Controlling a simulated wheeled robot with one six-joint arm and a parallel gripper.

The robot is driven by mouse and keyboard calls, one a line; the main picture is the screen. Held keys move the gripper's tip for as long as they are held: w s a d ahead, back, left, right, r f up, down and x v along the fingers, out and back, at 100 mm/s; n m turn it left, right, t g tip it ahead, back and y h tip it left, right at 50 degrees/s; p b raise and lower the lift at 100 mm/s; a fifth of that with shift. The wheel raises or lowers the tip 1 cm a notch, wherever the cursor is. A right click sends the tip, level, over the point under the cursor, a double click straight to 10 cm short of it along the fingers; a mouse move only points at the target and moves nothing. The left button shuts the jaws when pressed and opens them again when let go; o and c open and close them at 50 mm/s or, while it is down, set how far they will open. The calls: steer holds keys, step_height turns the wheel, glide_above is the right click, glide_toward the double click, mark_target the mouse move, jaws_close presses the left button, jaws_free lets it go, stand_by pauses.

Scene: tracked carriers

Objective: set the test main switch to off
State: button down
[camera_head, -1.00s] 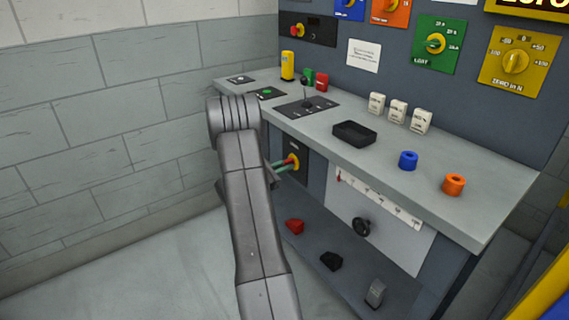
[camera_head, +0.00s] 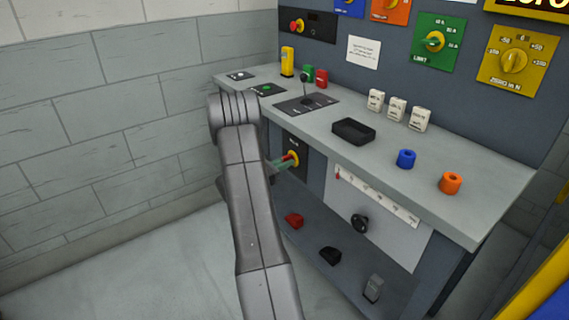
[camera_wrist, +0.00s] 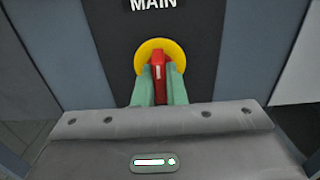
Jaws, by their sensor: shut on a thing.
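The main switch is a red handle (camera_wrist: 157,70) on a yellow round base (camera_wrist: 175,48), set on a dark plate marked MAIN (camera_wrist: 113,42). In the wrist view the red handle stands about upright, with a white mark on its face. My gripper (camera_wrist: 158,88) has a green finger on each side of the handle and is shut on it. In the head view the switch's yellow base (camera_head: 294,160) shows on the bench front, and my gripper (camera_head: 281,163) reaches it from the left, partly hidden by my arm. No on or off lettering is readable.
The bench top (camera_head: 420,165) overhangs the switch and carries a black tray (camera_head: 353,131), a blue ring (camera_head: 406,159) and an orange ring (camera_head: 451,182). A lower shelf (camera_head: 310,243) holds a red piece (camera_head: 293,221) and dark pieces. Open floor lies left of the bench.

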steer(key=c, duration=1.5)
jaws_free()
steer(key=shift+a, duration=0.1)
steer(key=p+v, duration=0.1)
steer(key=v, duration=1.2)
steer(key=shift+s+a, duration=0.25)
steer(key=shift+a, duration=0.05)
steer(key=shift+d, duration=0.1)
steer(key=b+x, duration=0.1)
steer(key=x, duration=1.2)
steer(key=shift+w+d, duration=0.3)
